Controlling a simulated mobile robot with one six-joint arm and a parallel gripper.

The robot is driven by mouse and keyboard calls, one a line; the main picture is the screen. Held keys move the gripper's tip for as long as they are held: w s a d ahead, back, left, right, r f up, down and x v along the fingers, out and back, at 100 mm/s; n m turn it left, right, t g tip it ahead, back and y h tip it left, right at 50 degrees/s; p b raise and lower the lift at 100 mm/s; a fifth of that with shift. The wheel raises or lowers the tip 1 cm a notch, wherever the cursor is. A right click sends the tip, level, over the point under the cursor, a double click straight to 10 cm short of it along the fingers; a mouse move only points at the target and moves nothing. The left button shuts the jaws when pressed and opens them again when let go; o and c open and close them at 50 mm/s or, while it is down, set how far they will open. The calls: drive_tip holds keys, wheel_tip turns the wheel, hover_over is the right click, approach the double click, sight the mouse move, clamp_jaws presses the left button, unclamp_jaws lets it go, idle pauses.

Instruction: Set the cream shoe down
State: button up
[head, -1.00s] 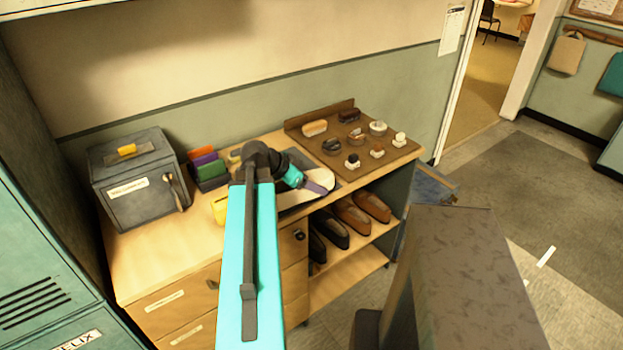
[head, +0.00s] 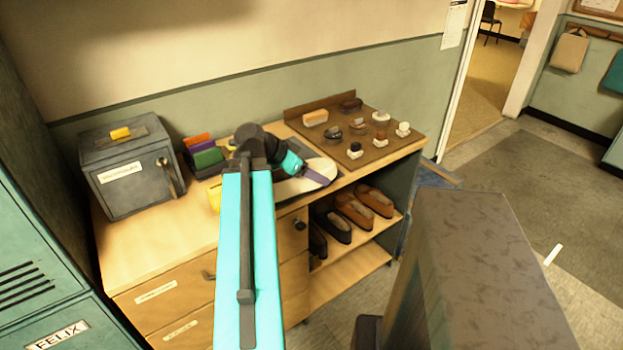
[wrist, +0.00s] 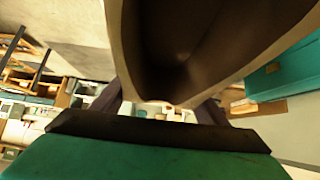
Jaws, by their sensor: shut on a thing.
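The cream shoe (head: 323,167) is at the front of the wooden bench, left of the brown board, partly hidden behind my gripper. My gripper (head: 318,179) is shut on it. In the wrist view the shoe (wrist: 127,62) fills the top, its dark opening facing the camera and its cream rim between my dark fingers (wrist: 165,108). A dark flat surface shows around the shoe on the bench. I cannot tell whether the sole touches it.
The brown board (head: 345,125) with brushes and small jars lies just right of the shoe. A grey box (head: 130,175) and coloured items (head: 205,158) stand to the left. Brown shoes (head: 352,208) sit on the shelf below. The bench's front left (head: 150,250) is clear.

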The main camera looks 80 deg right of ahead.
sight(315, 184)
drive_tip(key=shift+a+f+b, duration=0.1)
drive_tip(key=shift+a+b, duration=0.4)
drive_tip(key=shift+b, duration=3.65)
drive_tip(key=a+b, duration=0.1)
drive_tip(key=b, duration=0.5)
drive_tip(key=shift+s+a, duration=0.1)
drive_tip(key=shift+a, duration=0.25)
drive_tip(key=shift+s+a+r, duration=0.1)
drive_tip(key=shift+a+r, duration=0.1)
drive_tip(key=shift+a, duration=0.5)
drive_tip(key=shift+s+a+r, duration=0.1)
drive_tip(key=shift+a+r, duration=0.05)
drive_tip(key=shift+a, duration=0.5)
drive_tip(key=shift+w, duration=0.1)
